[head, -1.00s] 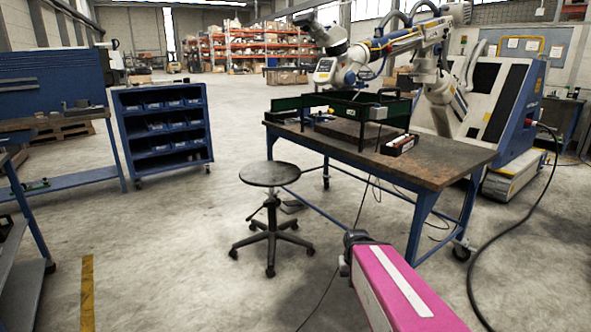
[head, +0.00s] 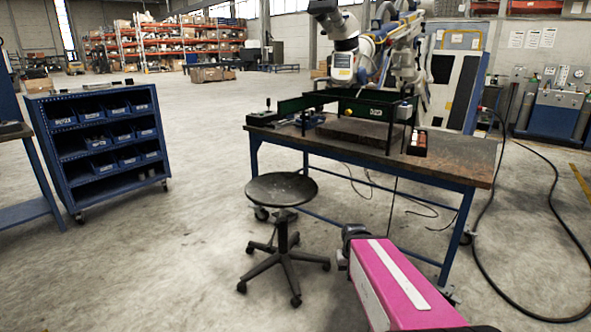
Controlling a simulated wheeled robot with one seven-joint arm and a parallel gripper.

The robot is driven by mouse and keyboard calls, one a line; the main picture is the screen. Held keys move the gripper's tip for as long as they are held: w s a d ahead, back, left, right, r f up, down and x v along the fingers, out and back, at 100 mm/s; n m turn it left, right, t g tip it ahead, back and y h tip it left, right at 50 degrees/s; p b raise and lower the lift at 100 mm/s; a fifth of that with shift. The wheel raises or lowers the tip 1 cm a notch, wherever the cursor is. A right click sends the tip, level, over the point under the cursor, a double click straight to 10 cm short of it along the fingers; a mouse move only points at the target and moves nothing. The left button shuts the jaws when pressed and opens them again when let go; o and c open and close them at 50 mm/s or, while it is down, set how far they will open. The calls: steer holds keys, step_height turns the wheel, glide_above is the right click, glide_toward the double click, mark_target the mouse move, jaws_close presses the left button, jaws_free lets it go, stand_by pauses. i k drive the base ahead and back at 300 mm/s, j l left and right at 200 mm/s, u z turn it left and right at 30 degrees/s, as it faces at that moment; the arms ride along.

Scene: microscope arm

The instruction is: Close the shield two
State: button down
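A green shield frame stands on the workbench (head: 465,170), around the foot of the microscope arm (head: 345,60). Its green front panel (head: 368,108) bears a small label, and another green panel (head: 291,105) runs along the left side. I cannot tell which panel is shield two, or how far either is open. My pink arm link shows at the lower right, in front of the bench and well short of it. Its far end is a dark part with no fingers that I can make out, so my gripper does not show.
A black stool (head: 281,190) stands close in front of the bench's left side. A blue bin cart (head: 105,145) is at the left. A small rack (head: 418,143) sits on the bench right of the frame. A thick black cable (head: 552,215) curves over the floor at the right.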

mark_target(294, 105)
steer(key=i+j+z, duration=0.2)
steer(key=j+z, duration=0.25)
steer(key=j, duration=0.9)
steer(key=j+z, duration=0.45)
steer(key=j, duration=0.9)
steer(key=j+z, duration=0.4)
steer(key=j, duration=1.75)
steer(key=j+z, duration=0.45)
steer(key=j, duration=0.8)
